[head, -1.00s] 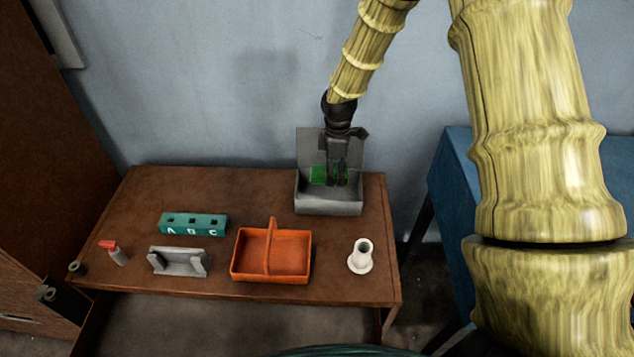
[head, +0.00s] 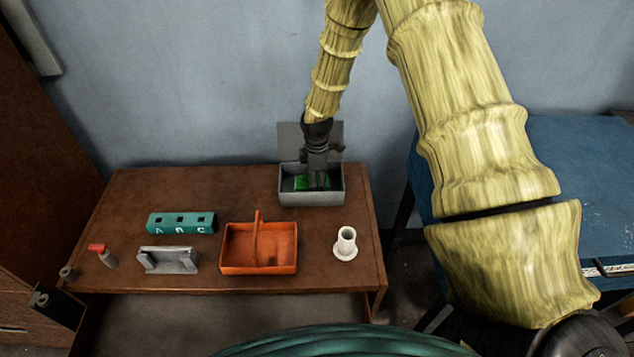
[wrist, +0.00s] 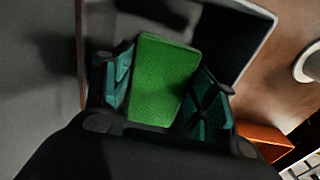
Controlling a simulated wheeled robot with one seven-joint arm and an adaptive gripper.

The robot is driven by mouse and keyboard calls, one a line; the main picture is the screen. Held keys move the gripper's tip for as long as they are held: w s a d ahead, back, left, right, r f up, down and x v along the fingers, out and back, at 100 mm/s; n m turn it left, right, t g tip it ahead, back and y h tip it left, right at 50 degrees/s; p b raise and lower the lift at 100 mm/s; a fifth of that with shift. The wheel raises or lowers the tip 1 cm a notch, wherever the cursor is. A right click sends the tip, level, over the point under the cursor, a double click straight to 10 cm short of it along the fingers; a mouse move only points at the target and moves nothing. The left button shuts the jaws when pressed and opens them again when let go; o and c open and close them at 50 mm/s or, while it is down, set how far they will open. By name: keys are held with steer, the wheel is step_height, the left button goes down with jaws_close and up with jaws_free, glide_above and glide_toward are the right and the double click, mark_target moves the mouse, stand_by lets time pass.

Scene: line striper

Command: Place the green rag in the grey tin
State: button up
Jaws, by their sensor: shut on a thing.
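The grey tin (head: 312,199) stands open at the back right of the brown table, its lid (head: 291,138) raised behind it. My gripper (head: 318,184) reaches down into the tin from above. The green rag (head: 301,182) shows between and beside the fingers, inside the tin's walls. In the wrist view the green rag (wrist: 163,75) lies between the two teal fingers (wrist: 160,95), which are shut on it. The rag's lower edge is hidden, so I cannot tell whether it touches the tin's floor.
An orange basket (head: 240,258) with a handle, a white flanged tube (head: 346,244), a teal block with letters (head: 181,223), a grey bracket (head: 168,262) and a red-topped bottle (head: 105,256) stand nearer the front. A blue table (head: 560,160) is at right.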

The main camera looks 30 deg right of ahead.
steer(key=shift+w+f, duration=0.15)
steer(key=shift+f, duration=0.45)
steer(key=shift+w+f, duration=0.15)
steer(key=shift+f, duration=0.4)
steer(key=shift+s+r, duration=0.2)
steer(key=shift+f, duration=0.1)
steer(key=o, duration=0.7)
steer(key=shift+w+f, duration=0.15)
steer(key=shift+c, duration=0.2)
step_height(320, 180, up, 12)
steer(key=b, duration=0.2)
steer(key=shift+r, duration=0.2)
